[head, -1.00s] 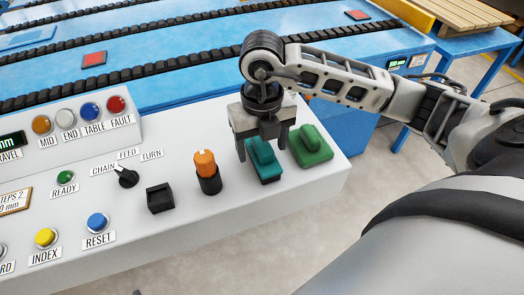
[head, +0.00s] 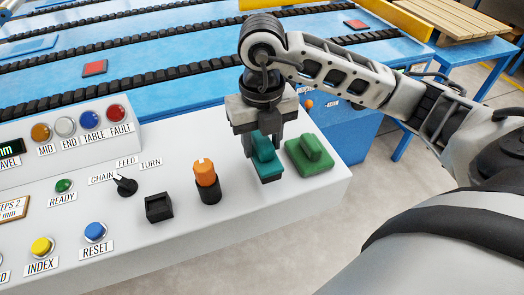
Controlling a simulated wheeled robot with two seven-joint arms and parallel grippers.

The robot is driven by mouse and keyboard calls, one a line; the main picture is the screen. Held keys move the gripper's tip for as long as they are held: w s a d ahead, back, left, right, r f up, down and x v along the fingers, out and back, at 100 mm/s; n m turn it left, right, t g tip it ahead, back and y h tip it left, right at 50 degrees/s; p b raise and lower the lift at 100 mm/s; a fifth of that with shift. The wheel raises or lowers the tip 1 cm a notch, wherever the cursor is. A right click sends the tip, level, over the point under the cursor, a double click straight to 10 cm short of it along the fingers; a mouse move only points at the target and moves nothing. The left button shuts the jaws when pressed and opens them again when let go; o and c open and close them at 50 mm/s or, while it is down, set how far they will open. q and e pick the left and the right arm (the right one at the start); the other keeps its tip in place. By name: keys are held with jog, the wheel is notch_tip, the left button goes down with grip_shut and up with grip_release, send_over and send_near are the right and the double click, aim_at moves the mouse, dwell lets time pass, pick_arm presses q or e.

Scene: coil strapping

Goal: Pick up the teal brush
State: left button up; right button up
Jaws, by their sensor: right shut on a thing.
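The teal brush (head: 267,167) is at the right part of the white control panel, between the orange-topped knob and a green brush-like block. My right gripper (head: 262,146) points down over it and is shut on its raised handle. The brush seems to be slightly above the panel top, though the gap is hard to tell. The gripper fingers hide part of the handle. My left gripper is not in view.
The green block (head: 310,155) stands close on the right. The orange-topped knob (head: 206,180) and a black square block (head: 158,207) stand to the left on the panel (head: 200,245). Behind is the blue conveyor (head: 180,70) with dark chains.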

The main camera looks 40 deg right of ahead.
jog(key=s+a+r+p, duration=0.1)
jog(key=s+a+r, duration=0.7)
jog(key=s, duration=0.3)
jog(key=shift+a+r+p, duration=0.3)
jog(key=shift+r+p, duration=0.1)
jog(key=shift+r, duration=0.35)
jog(key=o, duration=0.5)
jog(key=c, duration=0.4)
jog(key=shift+o, duration=0.2)
